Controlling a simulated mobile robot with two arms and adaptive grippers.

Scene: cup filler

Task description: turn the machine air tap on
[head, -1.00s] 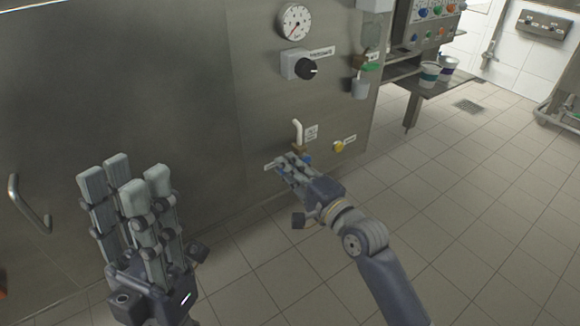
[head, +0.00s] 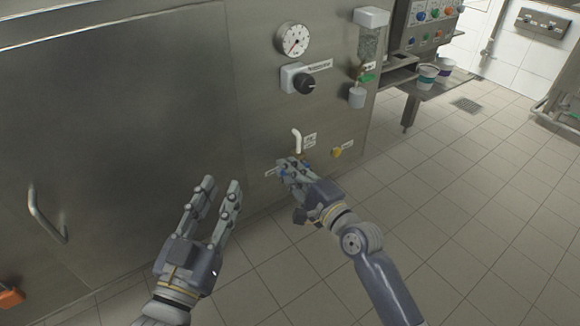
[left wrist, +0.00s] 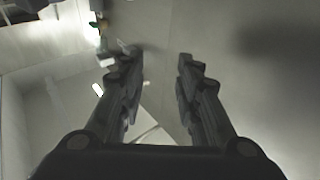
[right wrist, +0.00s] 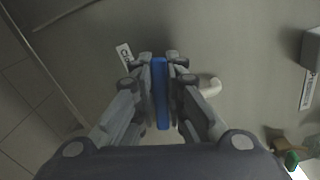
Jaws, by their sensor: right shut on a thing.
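The air tap shows a blue handle (right wrist: 161,95) in the right wrist view, between the fingers of my right gripper (right wrist: 160,62). In the head view my right gripper (head: 287,168) is at the lower part of the machine panel, shut on this handle, which is mostly hidden there. A white bent pipe (head: 297,141) rises just above it and also shows in the right wrist view (right wrist: 211,90). My left gripper (head: 221,184) is open and empty in front of the machine, with its fingers apart in the left wrist view (left wrist: 160,55).
A pressure gauge (head: 293,40) and a black knob (head: 304,83) sit higher on the panel. A door handle (head: 45,212) sticks out at left. Cups (head: 427,76) stand on a shelf. The tiled floor (head: 470,190) at right is clear.

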